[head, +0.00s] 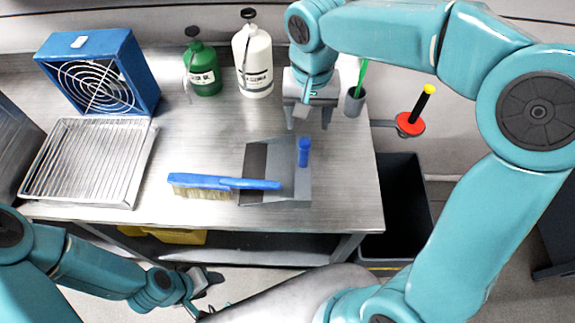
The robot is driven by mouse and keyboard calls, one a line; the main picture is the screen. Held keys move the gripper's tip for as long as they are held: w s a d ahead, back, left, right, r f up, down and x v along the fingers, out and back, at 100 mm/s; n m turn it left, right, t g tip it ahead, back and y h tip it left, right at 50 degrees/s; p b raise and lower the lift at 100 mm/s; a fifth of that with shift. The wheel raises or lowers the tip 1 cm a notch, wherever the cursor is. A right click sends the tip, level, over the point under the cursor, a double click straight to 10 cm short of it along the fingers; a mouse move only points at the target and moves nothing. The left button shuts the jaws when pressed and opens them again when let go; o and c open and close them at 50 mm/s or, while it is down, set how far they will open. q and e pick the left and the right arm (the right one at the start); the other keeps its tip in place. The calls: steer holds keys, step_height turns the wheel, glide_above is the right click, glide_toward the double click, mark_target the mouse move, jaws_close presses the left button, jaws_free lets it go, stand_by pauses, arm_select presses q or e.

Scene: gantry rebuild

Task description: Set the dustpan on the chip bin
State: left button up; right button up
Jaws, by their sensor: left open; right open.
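The grey dustpan (297,186) lies on the steel table, with its blue handle (304,152) at its back right. A blue brush (222,182) with pale bristles lies partly across the pan. The chip bin, a dark open container (405,205), stands on the floor against the table's right side; my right arm may hide part of it. My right gripper (309,118) is open and empty, pointing down just behind the dustpan handle. My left gripper (207,293) is open and empty, low in front of the table, away from the dustpan.
A blue fan box (135,72) and a ribbed tray (85,160) are on the table's left. Green (203,70) and white (253,65) bottles stand at the back. A grey cup (354,103) and a red disc (410,124) with a yellow-tipped handle are at right.

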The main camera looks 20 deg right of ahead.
mark_target(304, 150)
steer(key=f, duration=0.5)
steer(key=shift+w+d+f, duration=0.3)
steer(key=shift+w+f, duration=0.05)
steer(key=shift+f, duration=0.05)
steer(key=shift+s+a+f, duration=0.3)
steer(key=shift+s, duration=0.1)
step_height(304, 150, down, 5)
steer(key=shift+w+f+p, duration=0.1)
steer(key=shift+w+p, duration=0.05)
steer(key=shift+p, duration=0.65)
steer(key=shift+s+a, duration=0.15)
steer(key=shift+s, duration=0.1)
steer(key=shift+w, duration=0.2)
steer(key=c, duration=0.9)
steer(key=shift+s, duration=0.1)
jaws_close()
